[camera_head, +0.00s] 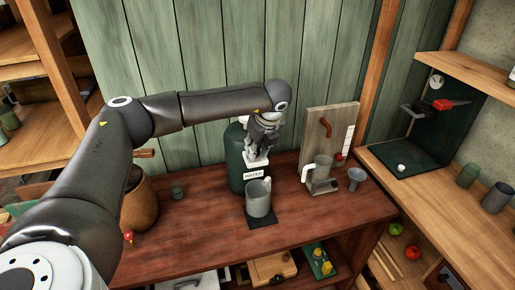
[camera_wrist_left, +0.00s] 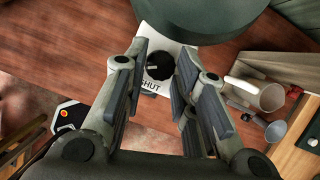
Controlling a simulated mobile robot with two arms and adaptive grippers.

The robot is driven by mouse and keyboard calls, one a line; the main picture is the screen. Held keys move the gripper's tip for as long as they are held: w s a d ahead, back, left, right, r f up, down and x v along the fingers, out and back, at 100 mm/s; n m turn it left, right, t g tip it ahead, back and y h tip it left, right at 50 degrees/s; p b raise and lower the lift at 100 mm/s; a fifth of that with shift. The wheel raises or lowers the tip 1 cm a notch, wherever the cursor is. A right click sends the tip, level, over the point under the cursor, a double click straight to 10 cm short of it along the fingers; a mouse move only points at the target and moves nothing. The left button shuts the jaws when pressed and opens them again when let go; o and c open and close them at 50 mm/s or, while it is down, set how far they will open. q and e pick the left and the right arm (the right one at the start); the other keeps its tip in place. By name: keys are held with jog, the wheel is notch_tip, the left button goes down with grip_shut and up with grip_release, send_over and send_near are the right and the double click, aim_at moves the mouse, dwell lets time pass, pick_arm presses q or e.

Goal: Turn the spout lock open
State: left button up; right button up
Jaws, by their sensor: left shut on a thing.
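A dark green water container (camera_head: 237,150) with a white plate lettered WATER stands on the red-brown bench; its round body also shows at the top of the left wrist view (camera_wrist_left: 205,18). The spout lock (camera_wrist_left: 158,68) is a round black knob with a pale mark, on a white plate (camera_wrist_left: 181,55) where the word SHUT can be read. My left gripper (camera_head: 258,160) is at the container's front, its fingers shut on the knob, one on each side. A grey jug (camera_head: 258,198) stands on a dark mat (camera_head: 263,222) below the gripper. My right gripper is not in view.
Right of the container, an upright wooden board (camera_head: 328,135) stands behind a pale mug (camera_head: 322,168) and a grey funnel (camera_head: 356,179). Bare bench (camera_head: 200,240) lies in front.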

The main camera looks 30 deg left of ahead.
pick_arm(q)
jog(key=m+b, duration=0.1)
jog(key=b, duration=0.1)
jog(key=m+t+b, duration=0.1)
jog(key=b, duration=0.1)
jog(key=shift+s+a+f+m+h, duration=0.1)
jog(key=shift+s+f+m+h, duration=0.05)
jog(key=shift+f+m+h, duration=0.2)
jog(key=shift+s+a+r+m+t+h+b, duration=0.1)
jog(key=shift+r+m+t+h+b, duration=0.1)
jog(key=shift+m+b, duration=0.5)
jog(key=shift+r+m+t+h+b, duration=0.15)
jog(key=shift+m+b, duration=0.3)
jog(key=shift+m, duration=0.3)
jog(key=o, duration=1)
jog(key=shift+r, duration=0.15)
jog(key=v, duration=1.1)
jog(key=shift+s+r, duration=0.15)
jog(key=shift+r, duration=0.2)
jog(key=shift+d+f, duration=0.1)
jog(key=shift+d, duration=0.15)
